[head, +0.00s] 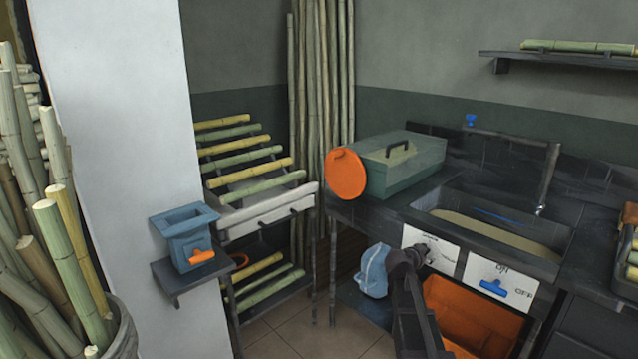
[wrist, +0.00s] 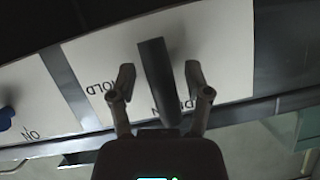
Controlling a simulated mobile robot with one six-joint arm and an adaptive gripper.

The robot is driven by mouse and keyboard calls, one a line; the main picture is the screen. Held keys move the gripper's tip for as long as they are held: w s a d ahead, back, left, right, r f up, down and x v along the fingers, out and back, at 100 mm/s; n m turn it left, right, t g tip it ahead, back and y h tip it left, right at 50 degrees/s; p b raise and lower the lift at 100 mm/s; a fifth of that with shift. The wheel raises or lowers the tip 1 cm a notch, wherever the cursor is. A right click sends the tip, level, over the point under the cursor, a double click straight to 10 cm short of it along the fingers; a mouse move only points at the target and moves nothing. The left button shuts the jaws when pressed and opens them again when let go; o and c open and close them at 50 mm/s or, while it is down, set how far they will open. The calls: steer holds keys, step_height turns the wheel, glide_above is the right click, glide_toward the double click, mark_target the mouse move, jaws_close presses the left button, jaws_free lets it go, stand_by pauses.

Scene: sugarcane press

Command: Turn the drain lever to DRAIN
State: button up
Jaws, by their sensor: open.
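The drain lever is a dark bar (wrist: 158,75) in front of a white label panel (wrist: 220,50) in the wrist view. The word HOLD shows upside down to its left; the DRAIN lettering is partly hidden behind the lever and the right finger. My gripper (wrist: 159,82) is open, one finger on each side of the lever, with a visible gap on both sides. In the head view my gripper (head: 408,258) is at the white panel (head: 440,260) on the sink front, and mostly hides the lever. I cannot tell the lever's exact setting.
A second panel with a blue lever (head: 493,288), marked ON and OFF, is to the right. An orange bin (head: 470,315) stands below. The sink basin (head: 500,235) is above the panels. A blue cloth-like item (head: 373,270) hangs left of my gripper. A green box (head: 400,165) sits on the counter.

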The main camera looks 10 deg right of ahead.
steer(key=s+a+f+n+g+y, duration=0.3)
steer(key=s+a+f+n, duration=0.1)
steer(key=s+a, duration=0.45)
steer(key=s+a+f+n+g+y, duration=0.3)
steer(key=s+a+f+n+y, duration=0.1)
steer(key=s+a, duration=0.4)
steer(key=s+a+f+n+g+y, duration=0.35)
steer(key=s+a, duration=0.35)
steer(key=s, duration=0.3)
step_height(320, 180, up, 32)
steer(key=p, duration=3.2)
steer(key=shift+w+r+p, duration=0.2)
steer(key=shift+w+p, duration=0.05)
steer(key=shift+p, duration=0.1)
